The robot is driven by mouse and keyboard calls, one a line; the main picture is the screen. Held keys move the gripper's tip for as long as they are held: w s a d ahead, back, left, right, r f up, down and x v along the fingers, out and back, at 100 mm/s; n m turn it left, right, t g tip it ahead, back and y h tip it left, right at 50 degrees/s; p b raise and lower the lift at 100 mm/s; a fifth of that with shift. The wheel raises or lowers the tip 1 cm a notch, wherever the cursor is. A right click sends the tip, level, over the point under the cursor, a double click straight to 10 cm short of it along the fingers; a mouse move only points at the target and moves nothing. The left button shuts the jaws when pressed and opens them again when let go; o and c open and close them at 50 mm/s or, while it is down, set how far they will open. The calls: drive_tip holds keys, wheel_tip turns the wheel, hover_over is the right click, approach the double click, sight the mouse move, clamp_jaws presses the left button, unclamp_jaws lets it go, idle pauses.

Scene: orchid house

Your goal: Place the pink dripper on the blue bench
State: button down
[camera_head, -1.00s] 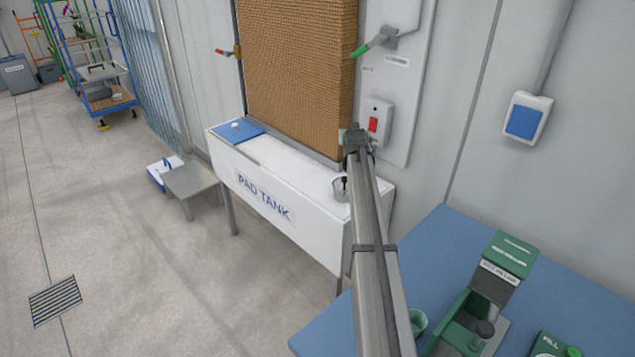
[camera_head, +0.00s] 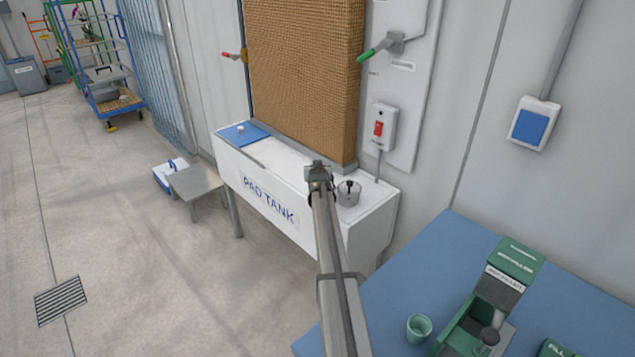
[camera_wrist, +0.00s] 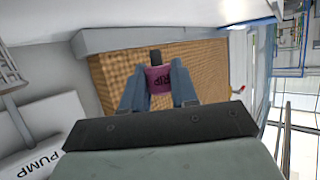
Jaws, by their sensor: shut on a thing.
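The pink dripper (camera_wrist: 160,84), with dark lettering and a dark stub at its end, is held between the two blue-grey fingers of my gripper (camera_wrist: 158,78) in the wrist view. In the head view my gripper (camera_head: 318,172) is at the end of my outstretched arm, in front of the white pad tank; the dripper cannot be made out there. The blue bench (camera_head: 420,265) is at lower right in the head view, to the right of my arm. The gripper is away from the bench top.
On the bench stand a green cup (camera_head: 419,328) and a green pot-filling machine (camera_head: 505,278). The white pad tank (camera_head: 255,190) bears a grey pot (camera_head: 348,194) and a blue lid (camera_head: 243,133). A brown pad (camera_head: 303,80) stands behind. The bench's left part is bare.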

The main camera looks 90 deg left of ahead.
drive_tip(key=shift+f, duration=2.6)
drive_tip(key=c, duration=0.9)
unclamp_jaws()
drive_tip(key=shift+f, duration=0.1)
drive_tip(key=shift+o, duration=0.2)
drive_tip(key=shift+o, duration=0.3)
drive_tip(key=v, duration=1.2)
